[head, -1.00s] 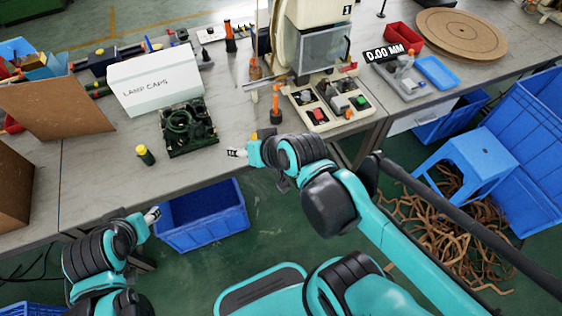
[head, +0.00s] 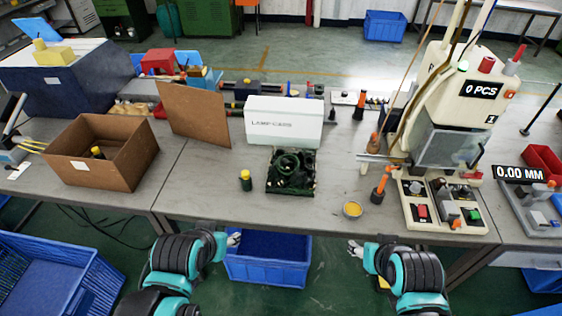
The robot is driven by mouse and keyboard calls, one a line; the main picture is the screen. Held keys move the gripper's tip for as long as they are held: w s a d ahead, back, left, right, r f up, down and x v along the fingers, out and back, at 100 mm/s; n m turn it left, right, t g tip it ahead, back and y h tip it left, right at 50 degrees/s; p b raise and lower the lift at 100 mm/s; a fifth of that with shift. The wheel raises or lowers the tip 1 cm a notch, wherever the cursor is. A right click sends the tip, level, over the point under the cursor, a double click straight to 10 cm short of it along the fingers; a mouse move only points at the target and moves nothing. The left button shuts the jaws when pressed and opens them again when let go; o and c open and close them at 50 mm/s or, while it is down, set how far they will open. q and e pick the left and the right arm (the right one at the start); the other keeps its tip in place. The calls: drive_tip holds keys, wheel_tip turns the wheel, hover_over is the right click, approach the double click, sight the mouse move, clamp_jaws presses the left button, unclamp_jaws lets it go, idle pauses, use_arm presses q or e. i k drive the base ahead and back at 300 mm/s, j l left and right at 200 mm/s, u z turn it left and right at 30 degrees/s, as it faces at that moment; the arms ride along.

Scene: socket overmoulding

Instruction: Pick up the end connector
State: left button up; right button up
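No part is labelled as the end connector. A small black piece with a yellow top (head: 245,181) stands upright on the grey table, left of a dark green fixture (head: 290,172) with coiled black parts. A similar dark and yellow piece (head: 98,153) shows inside the cardboard box (head: 125,165) at the left. My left gripper (head: 235,239) is low, in front of the table's front edge, apart from these parts. My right gripper (head: 355,247) is also in front of the edge, right of the blue bin. Both fingertips are too small to judge. I see nothing held.
A white lamp caps box (head: 284,122) stands behind the fixture. A small cup with yellow contents (head: 352,209) sits near the front edge. A moulding machine (head: 455,90) with a control panel (head: 440,207) stands at right. A blue bin (head: 267,262) is on the floor below.

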sight(247, 184)
drive_tip(key=i+j, duration=0.1)
drive_tip(key=j, duration=0.2)
drive_tip(key=i+j, duration=0.1)
drive_tip(key=j, duration=0.25)
drive_tip(key=i+j+z, duration=0.15)
drive_tip(key=j+z, duration=0.55)
drive_tip(key=j, duration=0.2)
drive_tip(key=j+z, duration=0.35)
drive_tip(key=j, duration=0.15)
drive_tip(key=z, duration=0.65)
